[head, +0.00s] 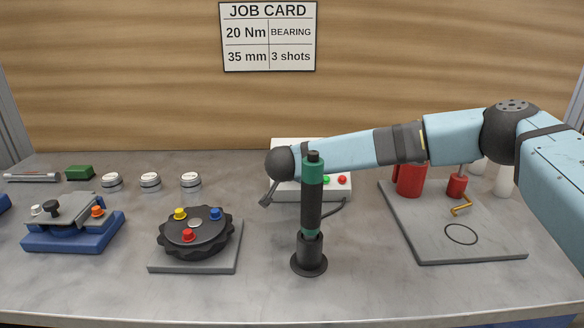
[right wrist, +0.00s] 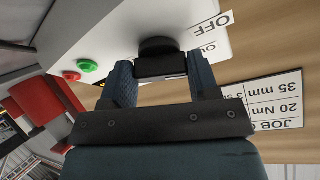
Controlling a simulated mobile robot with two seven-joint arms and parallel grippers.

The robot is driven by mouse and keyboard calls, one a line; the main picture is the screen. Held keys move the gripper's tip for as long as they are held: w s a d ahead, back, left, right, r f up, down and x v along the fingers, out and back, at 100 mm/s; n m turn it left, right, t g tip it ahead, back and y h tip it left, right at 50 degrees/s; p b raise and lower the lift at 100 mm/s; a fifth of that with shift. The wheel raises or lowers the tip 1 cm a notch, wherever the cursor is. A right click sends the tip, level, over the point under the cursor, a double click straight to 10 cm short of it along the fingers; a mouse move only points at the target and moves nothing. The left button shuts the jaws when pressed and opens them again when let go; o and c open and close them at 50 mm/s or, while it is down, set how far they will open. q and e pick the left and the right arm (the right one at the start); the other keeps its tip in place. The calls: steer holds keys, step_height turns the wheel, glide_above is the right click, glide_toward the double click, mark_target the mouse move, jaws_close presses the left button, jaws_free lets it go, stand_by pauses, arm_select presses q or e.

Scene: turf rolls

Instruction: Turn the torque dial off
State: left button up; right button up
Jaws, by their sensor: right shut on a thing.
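The torque dial (right wrist: 158,47) is a black round knob on the face of a white control box (right wrist: 92,40). My right gripper (right wrist: 160,80) has its two fingers on either side of the knob's dark grip and is shut on it. A white label beside the knob reads OFF; the knob's pointer cannot be made out. In the head view the white control box (head: 290,143) stands at the back of the bench, and my right arm hides the dial. My left gripper is not in view.
A green button (head: 326,180) and a red button (head: 342,180) sit on the box. A green and black upright tool (head: 312,200) stands in front of it. A black rotary fixture (head: 196,232) is to the left. A grey board (head: 470,250) with red cylinders is at the right.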

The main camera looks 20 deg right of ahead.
steer(key=n+y, duration=0.1)
steer(key=n, duration=0.2)
steer(key=shift+d+n+t, duration=0.1)
steer(key=shift+n+t, duration=0.2)
steer(key=shift+t, duration=0.1)
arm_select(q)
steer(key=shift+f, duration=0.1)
arm_select(e)
steer(key=shift+s+n+y, duration=0.1)
steer(key=shift+n+y, duration=0.2)
steer(key=shift+n, duration=0.6)
steer(key=o, duration=0.9)
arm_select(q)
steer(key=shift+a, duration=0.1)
arm_select(e)
steer(key=shift+d, duration=0.1)
arm_select(q)
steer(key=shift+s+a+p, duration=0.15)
steer(key=shift+p, duration=0.9)
arm_select(e)
step_height(320, 180, up, 20)
steer(key=shift+f, duration=0.1)
